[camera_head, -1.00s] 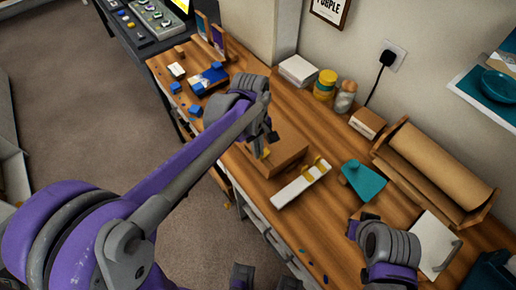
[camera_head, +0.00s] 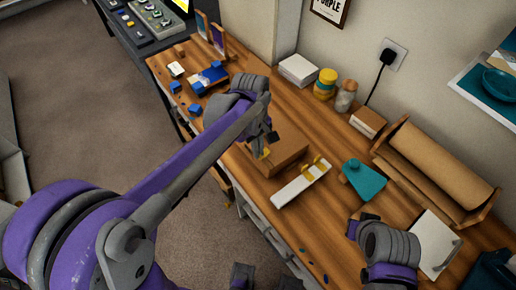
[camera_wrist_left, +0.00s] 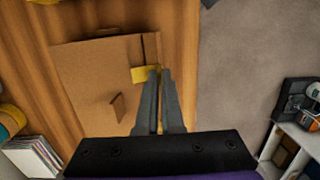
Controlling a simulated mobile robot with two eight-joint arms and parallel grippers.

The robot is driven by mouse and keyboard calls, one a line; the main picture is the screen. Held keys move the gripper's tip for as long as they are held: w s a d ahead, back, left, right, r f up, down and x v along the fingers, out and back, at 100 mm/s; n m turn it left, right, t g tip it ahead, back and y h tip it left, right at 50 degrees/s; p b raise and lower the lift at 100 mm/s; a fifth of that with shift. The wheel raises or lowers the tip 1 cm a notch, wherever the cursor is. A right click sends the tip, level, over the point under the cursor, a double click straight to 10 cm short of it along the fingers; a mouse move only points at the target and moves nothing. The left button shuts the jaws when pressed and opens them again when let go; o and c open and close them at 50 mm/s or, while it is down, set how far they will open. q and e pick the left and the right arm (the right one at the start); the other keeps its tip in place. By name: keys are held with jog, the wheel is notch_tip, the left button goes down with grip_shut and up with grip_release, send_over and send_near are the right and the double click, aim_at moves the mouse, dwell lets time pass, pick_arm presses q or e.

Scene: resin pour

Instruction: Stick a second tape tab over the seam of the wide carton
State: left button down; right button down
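The wide carton (camera_head: 290,149) is a low brown box on the wooden worktop; it also fills the left part of the left wrist view (camera_wrist_left: 90,75). A yellow tape tab (camera_wrist_left: 145,74) lies at its seam, near the carton's edge. My left gripper (camera_wrist_left: 160,72) is over that edge, its narrow fingers close together with the tab's end at their tips. In the head view my left gripper (camera_head: 262,146) partly hides the carton. The white tape dispenser (camera_head: 298,188) with a yellow roll stands beside the carton. My right gripper (camera_head: 361,226) is away to the right; its fingers are unclear.
A teal object (camera_head: 365,180) stands right of the dispenser, before a brown paper roll (camera_head: 435,165) in a wooden holder. Yellow and beige jars and a white stack (camera_head: 298,70) stand along the wall. Blue items (camera_head: 208,78) lie at the far left.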

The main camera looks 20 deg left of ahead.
dwell(0.4)
pick_arm(q)
jog(key=c, duration=1)
grip_release()
